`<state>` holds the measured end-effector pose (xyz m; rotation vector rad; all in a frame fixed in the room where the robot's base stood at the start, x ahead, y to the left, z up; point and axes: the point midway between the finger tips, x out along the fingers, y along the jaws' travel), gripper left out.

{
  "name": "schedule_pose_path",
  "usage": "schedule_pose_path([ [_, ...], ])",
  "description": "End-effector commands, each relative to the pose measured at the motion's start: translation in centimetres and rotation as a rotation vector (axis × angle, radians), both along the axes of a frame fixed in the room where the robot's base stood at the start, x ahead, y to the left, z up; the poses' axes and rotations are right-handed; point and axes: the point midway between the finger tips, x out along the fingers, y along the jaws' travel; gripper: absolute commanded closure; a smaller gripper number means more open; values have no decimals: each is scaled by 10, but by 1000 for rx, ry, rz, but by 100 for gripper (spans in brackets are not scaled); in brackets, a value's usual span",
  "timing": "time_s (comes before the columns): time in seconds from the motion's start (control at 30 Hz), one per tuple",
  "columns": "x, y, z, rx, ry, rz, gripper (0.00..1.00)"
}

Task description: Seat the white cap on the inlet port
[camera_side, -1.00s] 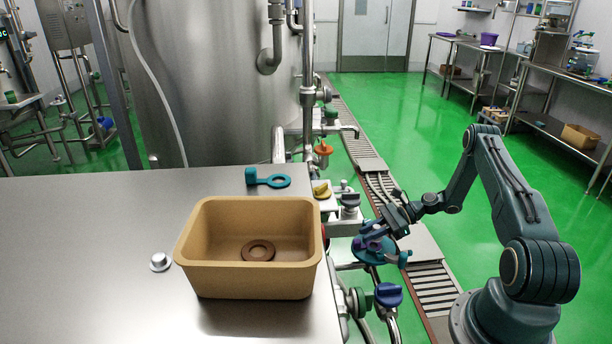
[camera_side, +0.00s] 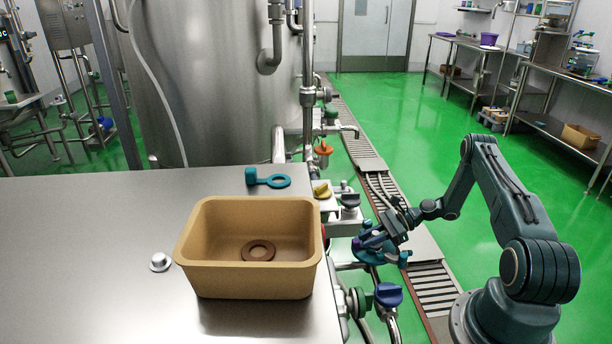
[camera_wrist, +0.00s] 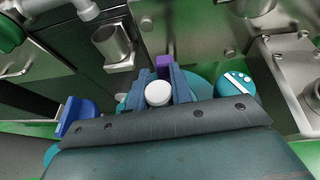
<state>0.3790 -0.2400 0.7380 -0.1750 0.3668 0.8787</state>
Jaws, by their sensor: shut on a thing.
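My gripper (camera_side: 368,238) is over the teal round fitting (camera_side: 374,256) beside the bench, low among the pipework. In the wrist view the white cap (camera_wrist: 158,93) sits between the two blue-grey fingers of my gripper (camera_wrist: 163,74), which are shut on it. A purple piece (camera_wrist: 163,62) shows just beyond the cap, near the fingertips. It also shows at the fingertips in the side view (camera_side: 372,241). The cap itself cannot be made out in the side view. I cannot tell for certain which fitting is the inlet port, or whether the cap touches anything.
A tan bin (camera_side: 205,270) holding a brown ring (camera_side: 258,244) stands on the steel bench (camera_side: 80,220). A teal ring-ended part (camera_side: 276,181) and a small metal knob (camera_side: 159,262) lie there too. A blue valve knob (camera_side: 388,295) and an open steel tube (camera_wrist: 112,42) are near my gripper.

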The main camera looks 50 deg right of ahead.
Motion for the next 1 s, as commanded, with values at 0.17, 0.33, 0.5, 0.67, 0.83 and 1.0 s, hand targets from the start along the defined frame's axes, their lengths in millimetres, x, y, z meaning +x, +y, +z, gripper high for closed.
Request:
schedule_pose_path([
  [0.17,0,1,-3,2,2,1,100],
  [0.33,0,1,-6,1,3,1,100],
  [0.5,0,2,-9,2,6,1,100],
  [0.67,-1,2,-12,2,8,2,100],
  [0.83,-1,3,-15,4,8,3,100],
  [1.0,0,3,-17,3,7,3,100],
])
